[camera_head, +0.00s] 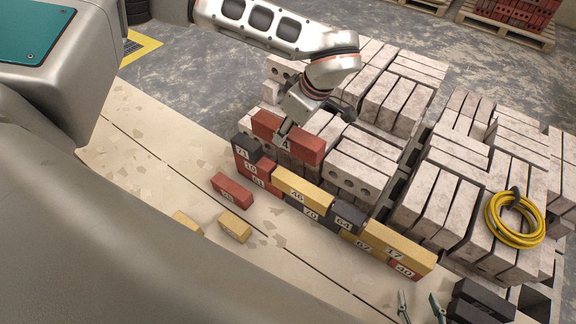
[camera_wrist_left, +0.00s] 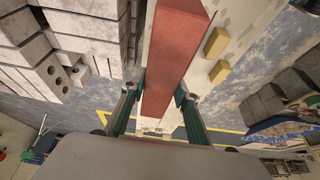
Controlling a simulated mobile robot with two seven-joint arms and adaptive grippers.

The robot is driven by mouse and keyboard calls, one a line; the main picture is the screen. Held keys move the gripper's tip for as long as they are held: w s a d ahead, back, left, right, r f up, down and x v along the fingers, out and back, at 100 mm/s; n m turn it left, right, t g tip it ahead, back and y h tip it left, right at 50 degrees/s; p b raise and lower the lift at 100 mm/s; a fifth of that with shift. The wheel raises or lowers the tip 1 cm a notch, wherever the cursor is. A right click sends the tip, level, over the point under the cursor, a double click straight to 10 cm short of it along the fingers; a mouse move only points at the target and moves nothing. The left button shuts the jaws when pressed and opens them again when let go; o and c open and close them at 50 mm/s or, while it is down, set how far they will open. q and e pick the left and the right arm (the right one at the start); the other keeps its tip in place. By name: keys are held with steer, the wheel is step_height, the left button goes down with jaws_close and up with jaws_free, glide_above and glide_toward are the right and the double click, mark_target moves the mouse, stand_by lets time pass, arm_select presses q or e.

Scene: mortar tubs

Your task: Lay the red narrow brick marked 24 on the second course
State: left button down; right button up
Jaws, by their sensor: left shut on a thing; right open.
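A long red brick (camera_head: 306,146) is held by my left gripper (camera_head: 287,131), which is shut around its middle. A 4 shows on its face; the finger hides the rest of the mark. In the head view it appears up beyond the wall's left end, apart from it. In the left wrist view the red brick (camera_wrist_left: 174,45) runs between the two fingers (camera_wrist_left: 158,92). The low wall has a yellow brick 46 (camera_head: 303,188), a dark brick 64 (camera_head: 349,215) and a yellow brick 17 (camera_head: 400,245) on top. My right gripper (camera_head: 420,302) is open and empty near its right end.
A loose red brick (camera_head: 232,190) and two yellow bricks (camera_head: 235,227) (camera_head: 186,222) lie on the pale boards. Stacked grey blocks (camera_head: 364,172) stand close behind the wall. A yellow hose coil (camera_head: 514,220) lies on blocks at right. Dark blocks (camera_head: 480,302) sit at lower right.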

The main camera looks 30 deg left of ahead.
mark_target(303, 148)
arm_select(q)
step_height(303, 148, down, 10)
steer(key=shift+w+f, duration=0.1)
steer(key=shift+f, duration=0.05)
arm_select(e)
steer(key=shift+w+r, duration=0.15)
steer(key=shift+r, duration=0.15)
arm_select(q)
steer(key=shift+f+p, duration=0.3)
steer(key=shift+f, duration=1.55)
arm_select(e)
steer(key=shift+r, duration=0.1)
arm_select(q)
steer(key=shift+f, duration=0.15)
steer(key=c, duration=1.5)
jaws_free()
steer(key=v, duration=1.2)
steer(key=shift+b, duration=0.35)
arm_select(e)
steer(key=shift+f, duration=0.35)
